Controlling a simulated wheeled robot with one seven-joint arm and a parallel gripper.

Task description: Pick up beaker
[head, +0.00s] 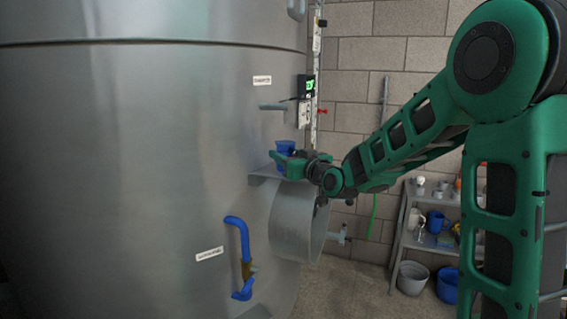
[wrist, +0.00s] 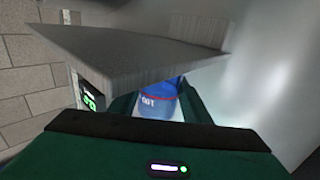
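The blue beaker (head: 285,146) stands at the small grey ledge (head: 262,180) on the side of the big steel tank. My gripper (head: 284,158) reaches in from the right at the beaker's height, and its green finger covers the beaker's middle. In the wrist view the beaker (wrist: 160,103), blue with white lettering and a pale lower part, shows between my two green fingers. The fingers flank it closely. Whether they touch it cannot be made out, and the fingertips are partly hidden.
The tank wall (head: 150,150) is close beside my gripper. A round grey port (head: 290,222) juts out below the ledge, and a blue pipe handle (head: 243,250) is lower left. A shelf rack (head: 425,245) with cups stands at the right by the brick wall.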

